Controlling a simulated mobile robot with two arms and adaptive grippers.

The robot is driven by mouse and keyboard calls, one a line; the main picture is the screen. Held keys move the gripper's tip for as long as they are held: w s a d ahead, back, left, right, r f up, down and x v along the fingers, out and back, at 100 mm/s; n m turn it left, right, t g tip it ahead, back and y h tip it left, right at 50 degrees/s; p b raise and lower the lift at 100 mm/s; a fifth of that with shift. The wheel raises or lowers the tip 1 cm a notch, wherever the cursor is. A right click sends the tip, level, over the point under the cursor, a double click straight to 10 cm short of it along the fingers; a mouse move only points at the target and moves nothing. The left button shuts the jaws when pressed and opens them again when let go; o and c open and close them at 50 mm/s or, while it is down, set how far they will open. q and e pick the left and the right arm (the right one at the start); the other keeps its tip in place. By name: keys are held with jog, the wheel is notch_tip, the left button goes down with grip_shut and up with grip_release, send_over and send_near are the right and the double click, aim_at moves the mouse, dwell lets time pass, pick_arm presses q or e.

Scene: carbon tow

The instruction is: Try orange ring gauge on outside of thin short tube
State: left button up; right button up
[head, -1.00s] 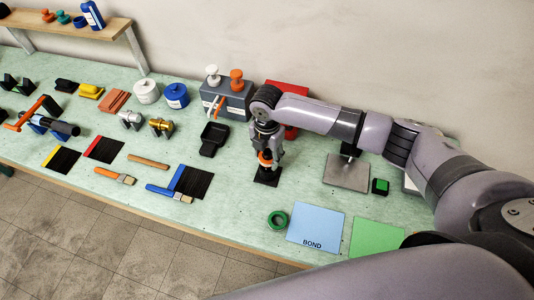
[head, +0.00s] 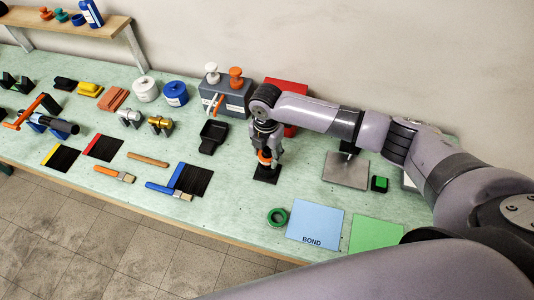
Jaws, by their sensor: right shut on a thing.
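My right gripper (head: 266,153) points down near the middle of the bench. It is shut on the orange ring gauge (head: 264,158), which shows as an orange band between its fingertips. Directly below is a dark upright piece on a black square base (head: 266,174), which looks like the thin short tube on its stand. The gripper and ring cover most of the tube. I cannot tell whether the ring is around the tube or just above it. My left gripper is not in view.
A black tray (head: 213,135) lies left of the gripper, and a grey box (head: 226,100) with white and orange knobs stands behind. A green ring (head: 277,217), blue BOND sheet (head: 315,224) and grey plate (head: 346,170) lie right and front. Brushes (head: 115,174) lie left.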

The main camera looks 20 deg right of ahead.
jog(key=shift+r+p, duration=0.3)
jog(key=shift+r, duration=3.45)
